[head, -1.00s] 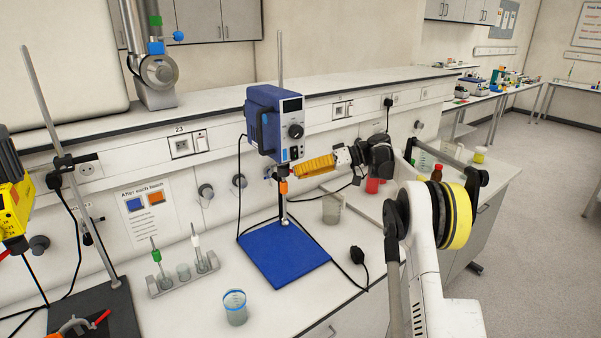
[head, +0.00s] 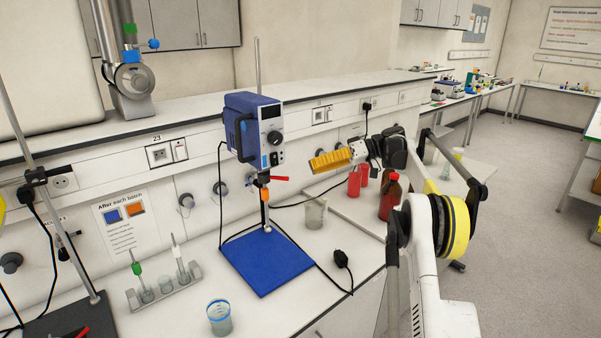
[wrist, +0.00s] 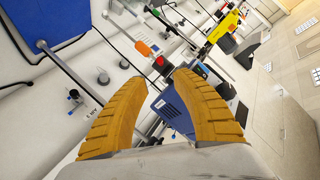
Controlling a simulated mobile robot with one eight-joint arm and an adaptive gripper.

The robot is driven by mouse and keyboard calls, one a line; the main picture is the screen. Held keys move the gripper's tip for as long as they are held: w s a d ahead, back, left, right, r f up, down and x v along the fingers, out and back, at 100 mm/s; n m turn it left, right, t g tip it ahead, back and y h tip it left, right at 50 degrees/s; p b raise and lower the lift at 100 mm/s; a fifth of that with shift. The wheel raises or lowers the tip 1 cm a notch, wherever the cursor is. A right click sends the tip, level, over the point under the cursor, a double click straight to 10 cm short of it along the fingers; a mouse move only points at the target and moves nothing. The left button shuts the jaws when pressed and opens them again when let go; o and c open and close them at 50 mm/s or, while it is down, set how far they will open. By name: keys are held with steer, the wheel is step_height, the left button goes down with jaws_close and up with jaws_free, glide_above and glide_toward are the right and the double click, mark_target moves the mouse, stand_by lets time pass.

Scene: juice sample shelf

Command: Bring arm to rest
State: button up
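My gripper (head: 312,165) has yellow-orange ribbed fingers and hangs in the air to the right of the blue overhead stirrer (head: 254,130). In the wrist view my gripper (wrist: 160,78) shows its two fingers apart with nothing held between them. The stirrer also shows behind the fingers in the wrist view (wrist: 172,112). My arm reaches up from the lower right of the head view and bends back over the bench toward the gripper.
A blue base plate (head: 268,262) lies below the stirrer. A brown bottle (head: 390,197), red containers (head: 354,184) and a clear beaker (head: 314,213) stand near my arm. A blue-rimmed beaker (head: 219,318) and a vial rack (head: 163,293) stand at the front left.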

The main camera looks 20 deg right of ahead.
steer(key=shift+s+d+r, duration=0.1)
steer(key=shift+d+r, duration=0.05)
steer(key=shift+d, duration=0.25)
steer(key=s+a+m+h+b, duration=0.3)
steer(key=s+a+h+b, duration=0.1)
steer(key=a, duration=0.6)
steer(key=s+a+f+m+h+b, duration=0.1)
steer(key=s+a+f+h+b, duration=0.1)
steer(key=s+a, duration=0.3)
steer(key=s+a+f+m+h+b, duration=0.1)
steer(key=s+a+f+h+b, duration=0.15)
steer(key=s, duration=0.35)
steer(key=s+a+f+t+h+b, duration=0.1)
steer(key=s+f+h+b, duration=0.1)
steer(key=s+f, duration=0.7)
steer(key=s+f+m+t+h+b, duration=0.1)
steer(key=s+f+b, duration=0.4)
steer(key=s+f, duration=0.5)
steer(key=s+t+h, duration=0.1)
steer(key=s+h, duration=0.1)
steer(key=s, duration=0.4)
steer(key=shift+s+a+f+b, duration=0.25)
steer(key=shift+s+a+b, duration=0.05)
steer(key=shift+s+a, duration=0.05)
